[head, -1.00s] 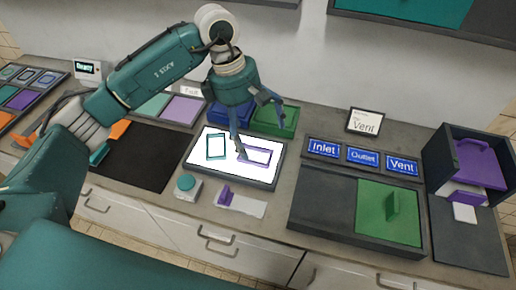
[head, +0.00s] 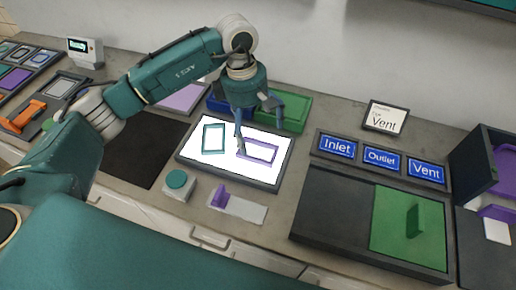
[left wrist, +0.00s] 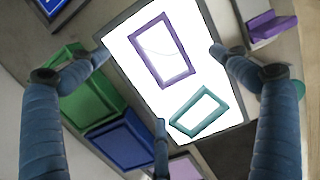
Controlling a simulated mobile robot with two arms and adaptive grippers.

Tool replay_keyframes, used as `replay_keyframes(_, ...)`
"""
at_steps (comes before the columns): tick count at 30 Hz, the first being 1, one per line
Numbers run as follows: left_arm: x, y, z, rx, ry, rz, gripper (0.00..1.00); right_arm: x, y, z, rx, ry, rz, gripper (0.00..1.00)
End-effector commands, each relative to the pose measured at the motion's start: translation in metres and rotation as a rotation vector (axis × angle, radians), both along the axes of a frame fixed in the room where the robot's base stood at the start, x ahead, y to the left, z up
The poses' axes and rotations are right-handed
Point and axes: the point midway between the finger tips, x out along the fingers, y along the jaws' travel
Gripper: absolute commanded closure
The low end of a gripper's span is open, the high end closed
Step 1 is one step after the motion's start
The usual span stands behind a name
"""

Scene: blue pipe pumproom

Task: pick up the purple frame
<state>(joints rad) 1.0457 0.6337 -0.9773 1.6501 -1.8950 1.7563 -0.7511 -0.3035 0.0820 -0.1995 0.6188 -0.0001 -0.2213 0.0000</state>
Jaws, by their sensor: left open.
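The purple frame (head: 258,150) lies flat on the white lit panel (head: 226,170), on its right part. It also shows in the left wrist view (left wrist: 187,70), in the upper middle between my open fingers. A teal frame (head: 213,126) lies on the same panel to its left. My left gripper (head: 257,128) is open and empty, pointing down over the panel. In the head view one finger reaches down by the purple frame's left end; I cannot tell whether it touches. My right gripper is not in view.
A green bin (head: 290,110) and a blue bin (head: 217,99) stand behind the panel. In front are a teal button (head: 177,180) and a purple-handled piece (head: 220,196). To the right are the Inlet, Outlet and Vent signs (head: 381,158) and a green lid (head: 408,231).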

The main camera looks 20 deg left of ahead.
Motion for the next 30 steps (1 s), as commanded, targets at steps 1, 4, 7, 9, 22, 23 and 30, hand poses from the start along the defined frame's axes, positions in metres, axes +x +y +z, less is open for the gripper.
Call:
replay_keyframes(1,-0.001,-0.001,-0.004,0.000,0.002,0.000,0.01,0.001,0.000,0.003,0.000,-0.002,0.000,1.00)
replay_keyframes(4,0.000,-0.002,-0.010,0.000,0.002,-0.001,0.01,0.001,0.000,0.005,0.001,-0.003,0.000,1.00)
replay_keyframes(7,0.000,-0.006,-0.018,0.000,0.005,-0.002,0.01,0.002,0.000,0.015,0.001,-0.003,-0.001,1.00)
replay_keyframes(9,0.002,-0.009,-0.028,-0.001,0.006,-0.001,0.01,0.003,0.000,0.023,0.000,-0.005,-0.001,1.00)
replay_keyframes(22,0.005,-0.013,-0.060,0.000,-0.001,-0.002,0.01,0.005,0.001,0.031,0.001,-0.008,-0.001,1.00)
replay_keyframes(23,0.005,-0.013,-0.060,0.000,-0.001,-0.002,0.01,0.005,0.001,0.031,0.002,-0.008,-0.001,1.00)
replay_keyframes(30,0.005,-0.013,-0.060,0.000,0.000,-0.001,0.45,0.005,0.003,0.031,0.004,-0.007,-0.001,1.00)
